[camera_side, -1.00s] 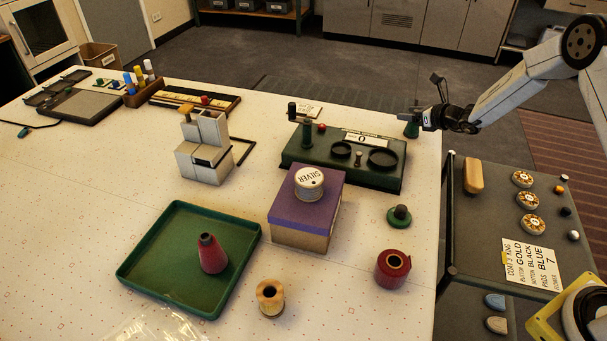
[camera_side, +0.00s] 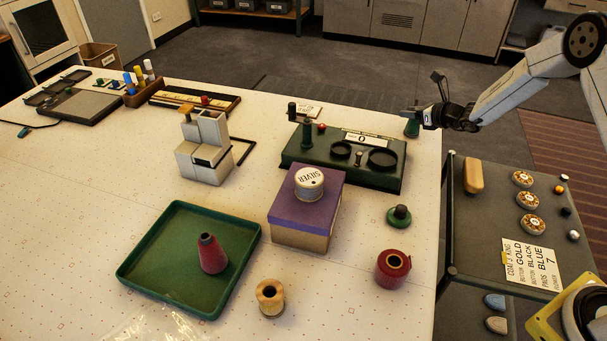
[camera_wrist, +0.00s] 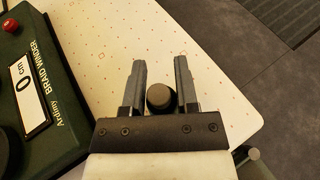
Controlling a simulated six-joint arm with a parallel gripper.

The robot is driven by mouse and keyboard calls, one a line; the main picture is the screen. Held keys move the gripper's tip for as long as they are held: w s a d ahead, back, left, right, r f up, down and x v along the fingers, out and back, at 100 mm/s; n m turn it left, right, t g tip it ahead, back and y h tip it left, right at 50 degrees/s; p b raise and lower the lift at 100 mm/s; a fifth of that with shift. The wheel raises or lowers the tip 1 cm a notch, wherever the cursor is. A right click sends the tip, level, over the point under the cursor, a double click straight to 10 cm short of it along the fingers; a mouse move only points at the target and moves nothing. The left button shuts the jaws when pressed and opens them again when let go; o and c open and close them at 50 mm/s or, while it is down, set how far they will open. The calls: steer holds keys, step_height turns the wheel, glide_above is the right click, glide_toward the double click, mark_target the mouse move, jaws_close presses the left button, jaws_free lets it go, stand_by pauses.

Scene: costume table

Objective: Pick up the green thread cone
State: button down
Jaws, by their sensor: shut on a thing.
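My gripper (camera_side: 413,112) is at the far right of the table, behind the green winder, with its jaws closed around the top of the green thread cone (camera_side: 412,128). The cone's green lower part shows below the jaws in the side view. In the wrist view the cone's dark round top (camera_wrist: 160,97) sits between the two fingers of my gripper (camera_wrist: 158,80). The cone looks upright. I cannot tell whether its base touches the table.
The green braid winder (camera_side: 345,172) stands close by. A purple-topped box (camera_side: 281,208) carries a SILVER tin (camera_side: 309,183). A red cone (camera_side: 212,255) stands in a green tray (camera_side: 136,276). A red spool (camera_side: 391,271) and a small green piece (camera_side: 399,218) stand near the right edge.

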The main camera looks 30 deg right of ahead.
steer(key=shift+r, duration=0.75)
steer(key=s+a+r, duration=0.2)
steer(key=s+r, duration=0.9)
steer(key=s, duration=0.2)
steer(key=shift+s+a, duration=0.35)
steer(key=shift+a, duration=0.05)
steer(key=shift+r, duration=0.1)
